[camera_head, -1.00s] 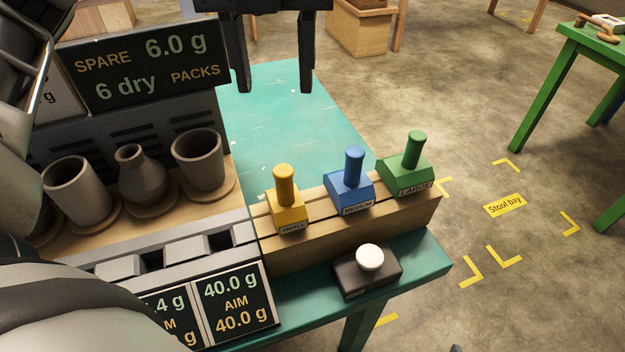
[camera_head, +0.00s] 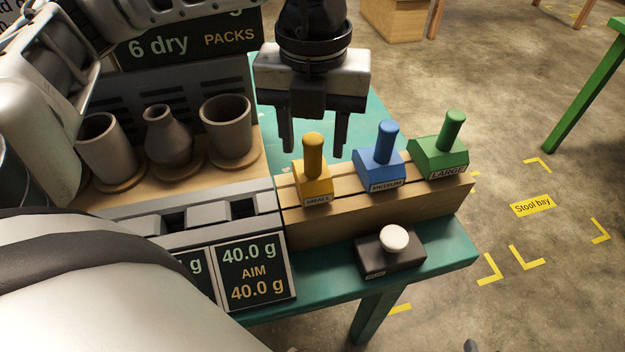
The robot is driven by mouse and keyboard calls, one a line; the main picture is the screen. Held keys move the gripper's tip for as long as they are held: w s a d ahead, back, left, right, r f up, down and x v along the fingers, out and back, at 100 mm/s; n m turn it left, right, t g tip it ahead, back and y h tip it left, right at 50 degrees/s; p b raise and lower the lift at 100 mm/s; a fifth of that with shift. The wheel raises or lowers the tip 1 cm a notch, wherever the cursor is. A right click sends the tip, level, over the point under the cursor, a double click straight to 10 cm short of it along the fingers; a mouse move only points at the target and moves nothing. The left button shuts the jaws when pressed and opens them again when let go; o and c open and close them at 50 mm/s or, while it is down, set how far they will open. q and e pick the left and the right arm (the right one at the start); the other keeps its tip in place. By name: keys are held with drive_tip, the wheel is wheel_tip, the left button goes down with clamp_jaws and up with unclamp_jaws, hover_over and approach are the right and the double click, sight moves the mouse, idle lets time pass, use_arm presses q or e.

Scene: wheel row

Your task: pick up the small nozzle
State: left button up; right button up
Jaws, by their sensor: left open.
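The small nozzle (camera_head: 313,180) is yellow, with an upright handle and a label reading SMALL. It sits at the left end of a wooden rack (camera_head: 370,213) on a teal table. The blue medium nozzle (camera_head: 381,165) stands right of it, then the green large nozzle (camera_head: 440,150). My left gripper (camera_head: 314,150) points down with its two fingers spread, open and empty. I cannot tell the exact depth gap. My right gripper is not in view.
A dark box with a white knob (camera_head: 394,238) sits in front of the rack. To the left are grey pots (camera_head: 227,128) on wooden discs and weight displays (camera_head: 253,272). A dark sign (camera_head: 190,40) stands behind them. Teal table surface (camera_head: 375,120) is bare behind the rack.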

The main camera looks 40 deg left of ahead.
use_arm(q)
wheel_tip(320, 180, down, 2)
drive_tip(key=shift+f, duration=0.1)
clamp_jaws()
